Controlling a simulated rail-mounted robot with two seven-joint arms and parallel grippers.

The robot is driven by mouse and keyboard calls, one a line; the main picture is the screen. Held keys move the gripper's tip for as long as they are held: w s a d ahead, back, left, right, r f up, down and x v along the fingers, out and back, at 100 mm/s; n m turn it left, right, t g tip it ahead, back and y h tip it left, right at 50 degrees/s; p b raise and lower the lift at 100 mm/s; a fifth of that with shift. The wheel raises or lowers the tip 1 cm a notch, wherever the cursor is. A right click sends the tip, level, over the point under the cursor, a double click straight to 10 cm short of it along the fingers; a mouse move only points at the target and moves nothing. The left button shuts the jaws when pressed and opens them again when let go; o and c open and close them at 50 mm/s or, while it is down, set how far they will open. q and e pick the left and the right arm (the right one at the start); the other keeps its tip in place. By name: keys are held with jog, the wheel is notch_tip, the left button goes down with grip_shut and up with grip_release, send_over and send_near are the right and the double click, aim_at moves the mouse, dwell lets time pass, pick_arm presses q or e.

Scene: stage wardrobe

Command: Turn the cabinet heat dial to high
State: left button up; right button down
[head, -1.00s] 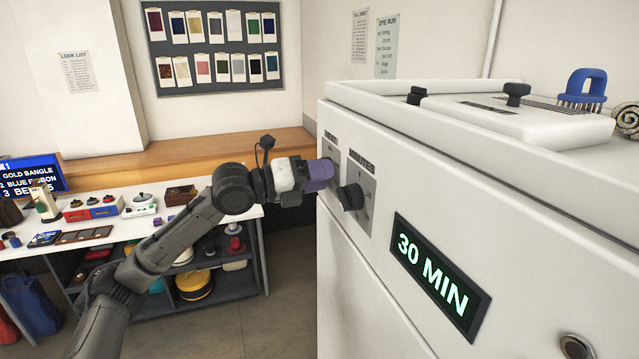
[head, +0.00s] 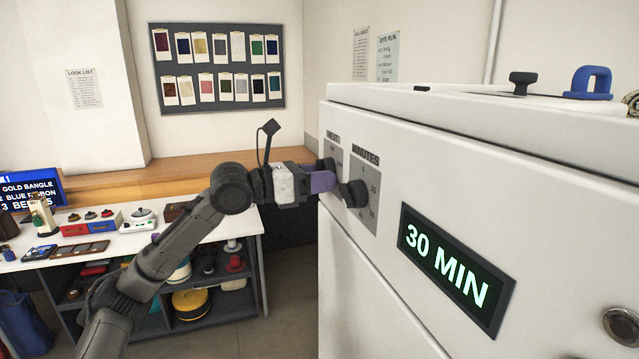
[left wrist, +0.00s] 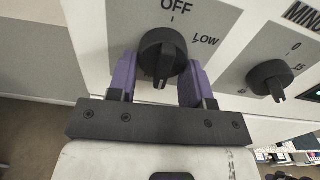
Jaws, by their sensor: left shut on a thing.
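The black heat dial (head: 327,165) is on the cabinet's front panel, under the word HEAT. It also shows in the left wrist view (left wrist: 160,52), with OFF above it and LOW at its upper right. My left gripper (head: 329,180) is shut on this dial, its purple fingers (left wrist: 191,80) on either side of the knob. The dial's ridge faces down in the wrist view; the mark at that end is hidden. The white cabinet (head: 365,270) fills the right of the head view. My right gripper is not in view.
The minutes dial (head: 353,194) sits close to the right of the heat dial. A display (head: 450,265) reads 30 MIN. A table (head: 140,238) with small items stands at the left. A blue object (head: 590,82) is on the cabinet top.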

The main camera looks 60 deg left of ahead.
pick_arm(q)
jog(key=shift+m, duration=0.4)
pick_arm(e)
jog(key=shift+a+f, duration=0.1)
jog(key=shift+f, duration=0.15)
pick_arm(q)
jog(key=o, duration=0.9)
jog(key=shift+s, duration=0.1)
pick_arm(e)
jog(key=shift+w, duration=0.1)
